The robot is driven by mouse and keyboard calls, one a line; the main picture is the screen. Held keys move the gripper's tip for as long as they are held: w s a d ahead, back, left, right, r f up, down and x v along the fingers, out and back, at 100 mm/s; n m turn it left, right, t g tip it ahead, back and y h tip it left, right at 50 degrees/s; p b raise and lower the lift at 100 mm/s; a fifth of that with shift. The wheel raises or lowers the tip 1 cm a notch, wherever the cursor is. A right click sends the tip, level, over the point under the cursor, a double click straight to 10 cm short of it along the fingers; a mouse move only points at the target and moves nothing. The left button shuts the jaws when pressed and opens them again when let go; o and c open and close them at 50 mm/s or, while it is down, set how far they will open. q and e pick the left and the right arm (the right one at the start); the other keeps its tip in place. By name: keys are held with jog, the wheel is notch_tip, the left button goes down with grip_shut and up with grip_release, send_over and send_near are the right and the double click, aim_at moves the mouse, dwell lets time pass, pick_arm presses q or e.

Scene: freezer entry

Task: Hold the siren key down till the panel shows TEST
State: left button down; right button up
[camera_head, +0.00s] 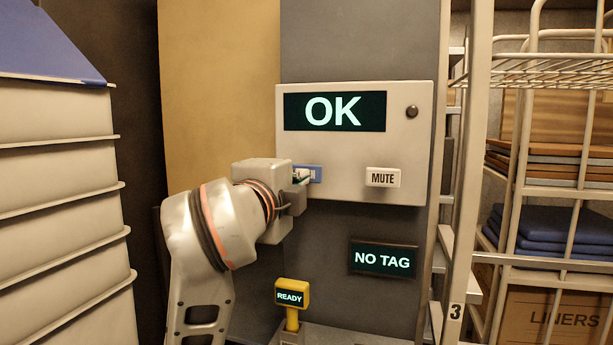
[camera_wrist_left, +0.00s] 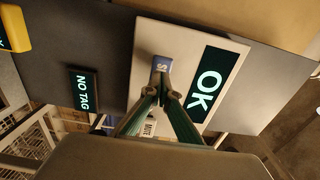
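The pale panel (camera_head: 350,150) on the wall has a dark display (camera_head: 335,111) that reads OK. It also shows in the left wrist view (camera_wrist_left: 150,45). The blue siren key (camera_head: 315,173) is low on the panel's left side, its label mostly hidden by my gripper. In the left wrist view the blue key (camera_wrist_left: 160,64) shows just beyond the fingertips. My left gripper (camera_head: 302,177) is at the key with its fingertips together and nothing held between them. Whether they touch or press the key, I cannot tell. My right gripper is out of view.
A white MUTE key (camera_head: 383,177) sits right of the siren key. Below are a NO TAG display (camera_head: 383,259) and a yellow READY unit (camera_head: 292,296). A wire rack (camera_head: 570,72) stands at right, and a stack of pale bins (camera_head: 60,200) at left.

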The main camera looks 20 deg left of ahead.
pick_arm(q)
jog(key=shift+w+b, duration=0.65)
jog(key=shift+w, duration=0.45)
dwell(2.2)
jog(key=shift+s, duration=0.1)
dwell(1.8)
jog(key=s+p, duration=0.3)
jog(key=s, duration=0.3)
jog(key=shift+s, duration=0.4)
jog(key=shift+w+a+f, duration=0.1)
jog(key=shift+a, duration=0.05)
